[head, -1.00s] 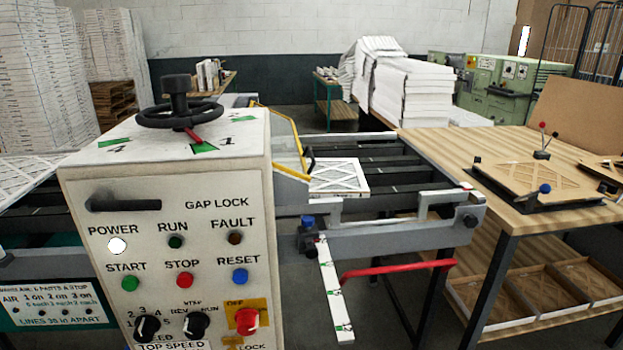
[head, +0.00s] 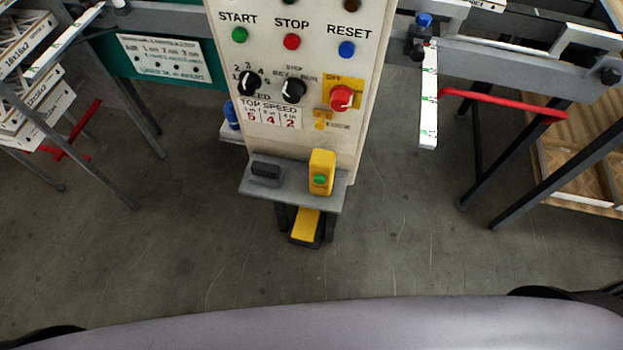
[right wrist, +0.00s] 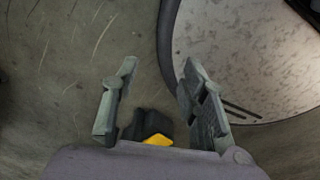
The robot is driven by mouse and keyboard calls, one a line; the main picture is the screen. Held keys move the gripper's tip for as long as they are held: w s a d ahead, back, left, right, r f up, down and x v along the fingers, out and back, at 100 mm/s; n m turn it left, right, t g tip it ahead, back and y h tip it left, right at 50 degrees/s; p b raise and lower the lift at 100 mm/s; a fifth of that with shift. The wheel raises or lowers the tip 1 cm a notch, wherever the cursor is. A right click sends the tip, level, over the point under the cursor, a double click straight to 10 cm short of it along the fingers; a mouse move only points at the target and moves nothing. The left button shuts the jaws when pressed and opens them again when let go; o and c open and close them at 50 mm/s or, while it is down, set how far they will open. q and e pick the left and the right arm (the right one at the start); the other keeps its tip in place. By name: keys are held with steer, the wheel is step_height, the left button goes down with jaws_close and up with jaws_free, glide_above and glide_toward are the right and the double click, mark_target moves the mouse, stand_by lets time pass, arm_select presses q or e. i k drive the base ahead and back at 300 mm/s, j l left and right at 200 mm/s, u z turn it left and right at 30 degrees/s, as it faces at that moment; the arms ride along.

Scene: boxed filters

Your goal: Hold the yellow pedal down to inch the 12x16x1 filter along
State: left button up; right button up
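The yellow pedal (head: 306,224) sits in a dark housing low under the control cabinet (head: 290,110), near the floor. A yellow and black piece (right wrist: 157,139), which looks like the pedal, shows at the lower middle of the right wrist view, partly hidden by the gripper body. My right gripper (right wrist: 160,68) is open, with nothing between its fingertips and the floor beyond them. It does not show in the head view. My left gripper is not in view. The filter on the conveyor is outside both current views.
A grey shelf (head: 252,190) with a yellow box with a green button (head: 321,174) juts out above the pedal. A red bar (head: 500,101) and table legs stand at the right. Labelled boxes (head: 30,55) are at the left. The floor (head: 420,240) before the cabinet is clear.

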mark_target(306, 220)
steer(key=i+j+z, duration=0.1)
steer(key=j+z, duration=0.15)
steer(key=z, duration=0.2)
steer(key=j+z, duration=0.2)
steer(key=z, duration=0.25)
steer(key=j+z, duration=0.2)
steer(key=j, duration=0.8)
steer(key=j+z, duration=0.15)
steer(key=j, duration=0.8)
